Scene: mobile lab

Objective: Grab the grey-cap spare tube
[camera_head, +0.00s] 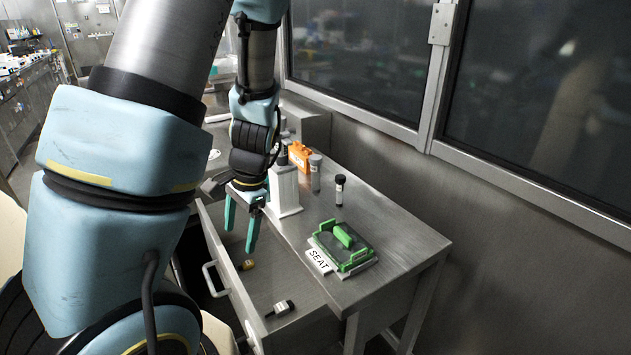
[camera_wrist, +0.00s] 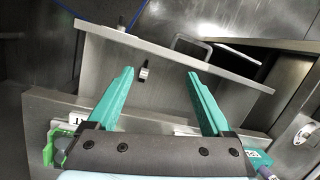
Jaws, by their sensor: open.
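My gripper (camera_head: 240,232) is open and empty, its teal fingers pointing down above the open drawer. In the wrist view the fingers (camera_wrist: 161,73) are spread, with a small tube (camera_wrist: 143,73) showing between them, nearer the left finger. This tube (camera_head: 247,265), with a brownish-yellow look in the head view, lies in the drawer below the fingertips. A second, dark tube (camera_head: 280,308) with a pale label lies nearer the drawer front. A grey-capped tube (camera_head: 315,172) stands upright on the table.
The open drawer (camera_head: 215,243) has a handle (camera_head: 213,278). On the table are a black-capped tube (camera_head: 340,190), an orange item (camera_head: 298,153), a white stand (camera_head: 284,190) and a green fixture (camera_head: 328,241) by a SEAT label (camera_head: 319,261). The table's right part is clear.

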